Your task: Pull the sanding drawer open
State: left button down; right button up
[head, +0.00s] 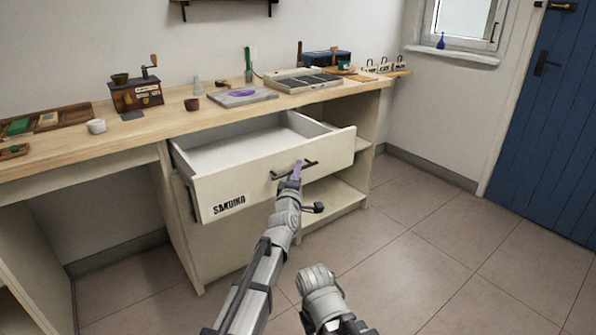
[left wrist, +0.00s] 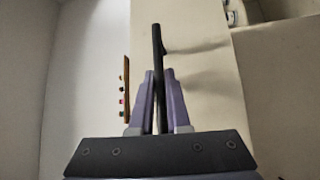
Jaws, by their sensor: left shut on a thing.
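The sanding drawer (head: 285,173) is a cream drawer with a "SANDING" label at the left of its front. It stands pulled out from under the wooden worktop, and its pale, empty-looking inside shows. Its dark bar handle (head: 310,164) is on the front. My left gripper (head: 296,172), with purple fingers, is shut on this handle. In the left wrist view the handle (left wrist: 157,42) runs upright between the fingertips (left wrist: 160,76). Part of my right arm shows low in the head view, but its gripper does not.
Open shelves (head: 333,195) are right of the drawer. The tiled floor (head: 430,240) is clear towards the blue door (head: 548,120).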

pick_arm(q)
jog(key=c, duration=0.9)
grip_release()
jog(key=b+v, duration=0.1)
jog(key=v, duration=0.6)
jog(key=shift+s, duration=0.35)
jog(key=shift+a+f, duration=0.1)
